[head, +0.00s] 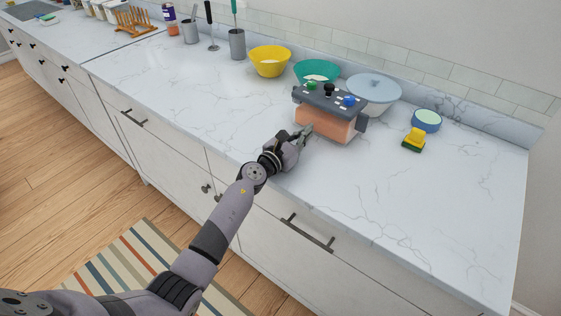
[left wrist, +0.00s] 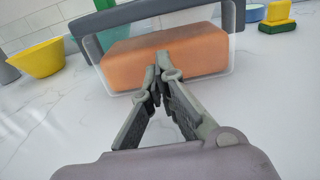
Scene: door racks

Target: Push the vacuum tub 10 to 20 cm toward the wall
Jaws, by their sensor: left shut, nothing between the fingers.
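The vacuum tub (head: 329,121) is a clear box with orange contents and a dark grey lid that carries green, black and blue knobs. It stands on the marble counter, in front of the bowls by the wall. My left gripper (head: 307,131) is shut and empty, with its fingertips at the tub's near side. In the left wrist view the tub (left wrist: 195,50) fills the upper middle, and the fingertips (left wrist: 161,62) overlap its front face. I cannot tell whether they touch it. My right gripper is not in view.
A yellow bowl (head: 269,61) is to the left. A sponge (head: 415,139) and a small blue bowl (head: 427,120) are to the right. The counter's front left is clear.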

